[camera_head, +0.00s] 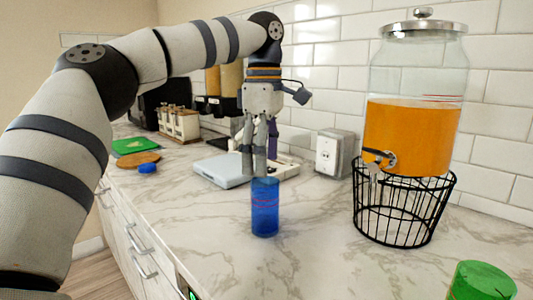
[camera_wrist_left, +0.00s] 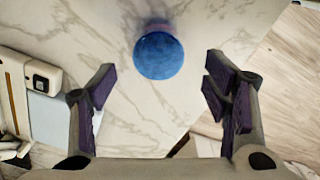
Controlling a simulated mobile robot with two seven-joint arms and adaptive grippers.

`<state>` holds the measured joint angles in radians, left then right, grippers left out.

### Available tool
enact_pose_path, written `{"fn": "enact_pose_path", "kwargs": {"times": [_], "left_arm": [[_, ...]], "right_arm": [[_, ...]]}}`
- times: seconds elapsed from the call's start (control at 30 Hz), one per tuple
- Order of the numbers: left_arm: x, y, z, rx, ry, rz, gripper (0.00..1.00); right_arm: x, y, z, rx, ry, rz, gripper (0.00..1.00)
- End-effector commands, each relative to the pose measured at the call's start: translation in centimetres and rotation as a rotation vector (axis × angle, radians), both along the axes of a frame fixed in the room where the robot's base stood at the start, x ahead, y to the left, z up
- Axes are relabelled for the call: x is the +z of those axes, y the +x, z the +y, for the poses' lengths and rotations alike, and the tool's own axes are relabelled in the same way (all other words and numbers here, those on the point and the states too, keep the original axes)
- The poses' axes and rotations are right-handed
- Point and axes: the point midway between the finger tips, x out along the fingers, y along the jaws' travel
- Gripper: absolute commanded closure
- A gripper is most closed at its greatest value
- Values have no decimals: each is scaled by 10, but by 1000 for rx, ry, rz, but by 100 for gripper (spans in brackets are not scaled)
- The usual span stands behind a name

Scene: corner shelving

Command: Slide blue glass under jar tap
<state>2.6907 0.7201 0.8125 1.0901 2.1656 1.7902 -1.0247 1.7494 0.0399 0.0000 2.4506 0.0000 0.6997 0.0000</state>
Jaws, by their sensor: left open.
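The blue glass (camera_head: 265,208) stands upright on the marble counter, left of the jar. The glass jar (camera_head: 415,105) holds orange liquid and sits on a black wire stand (camera_head: 403,205). Its tap (camera_head: 378,157) is low on the jar's front left side. My left gripper (camera_head: 260,172) points down just above and behind the glass in the head view. In the left wrist view the glass (camera_wrist_left: 159,55) lies ahead of the open fingers (camera_wrist_left: 160,95), with nothing between them. My right gripper is not in view.
A white outlet box (camera_head: 334,152) and a pale scale-like device (camera_head: 222,169) are behind the glass. The counter (camera_head: 310,235) between glass and stand is clear.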

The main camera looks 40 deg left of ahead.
Motion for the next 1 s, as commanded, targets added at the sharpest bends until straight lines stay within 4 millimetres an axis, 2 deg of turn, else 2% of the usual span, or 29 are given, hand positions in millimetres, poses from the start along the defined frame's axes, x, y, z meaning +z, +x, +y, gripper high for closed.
{"fn": "enact_pose_path", "kwargs": {"times": [0.17, 0.4, 0.6, 0.77, 1.0], "left_arm": [[-27, -1, 0, 0, -1, 3, 31], [-76, -1, 0, -1, 0, 3, 31], [-106, -1, 0, 0, 1, 1, 31], [-117, 0, 0, 1, 0, 0, 31], [-118, 0, 0, 1, 0, 0, 31]], "right_arm": [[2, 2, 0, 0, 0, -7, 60], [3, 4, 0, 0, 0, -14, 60], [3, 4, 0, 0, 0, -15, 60], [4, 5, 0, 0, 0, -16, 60], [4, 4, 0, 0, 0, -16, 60]]}}
